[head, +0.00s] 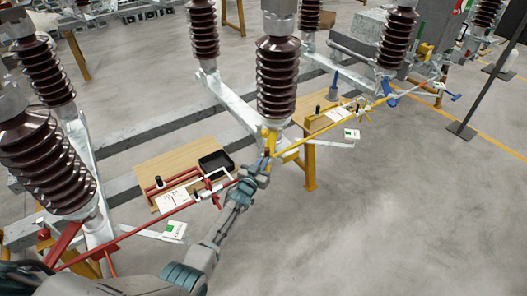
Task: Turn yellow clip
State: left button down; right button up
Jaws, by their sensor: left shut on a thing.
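The yellow clip (270,138) is a small upright yellow part near the middle of the view, just below the central brown insulator. A long yellow rod (325,130) runs from beside it toward the upper right. My left gripper (264,161) reaches up from the bottom and is shut at the lower end of the yellow clip. The fingers hide the exact grip. My right gripper is not in view.
A wooden board with a black tray (216,161) and red rods (160,222) lies left of my gripper. Ribbed brown insulators (277,80) stand on a grey metal frame behind. A yellow post (310,168) stands to the right. The grey floor (400,220) at right is clear.

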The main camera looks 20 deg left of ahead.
pick_arm(q)
jog(key=shift+w+a+r+m+h+p, duration=0.15)
jog(key=shift+r+m+h+p, duration=0.2)
jog(key=shift+h+p, duration=0.4)
jog(key=shift+f+m+h, duration=0.15)
jog(key=shift+m+h, duration=0.2)
jog(key=shift+h, duration=0.2)
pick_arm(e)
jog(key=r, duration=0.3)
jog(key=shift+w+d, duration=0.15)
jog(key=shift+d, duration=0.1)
pick_arm(q)
jog(key=shift+m+g, duration=0.3)
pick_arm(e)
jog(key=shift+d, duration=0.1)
pick_arm(q)
jog(key=shift+f+m+g+h+p, duration=0.2)
jog(key=shift+m+g+h+p, duration=0.25)
jog(key=shift+h, duration=0.65)
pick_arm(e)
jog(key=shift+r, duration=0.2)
pick_arm(q)
jog(key=c, duration=1.6)
grip_release()
jog(key=shift+s, duration=0.2)
jog(key=shift+o, duration=0.2)
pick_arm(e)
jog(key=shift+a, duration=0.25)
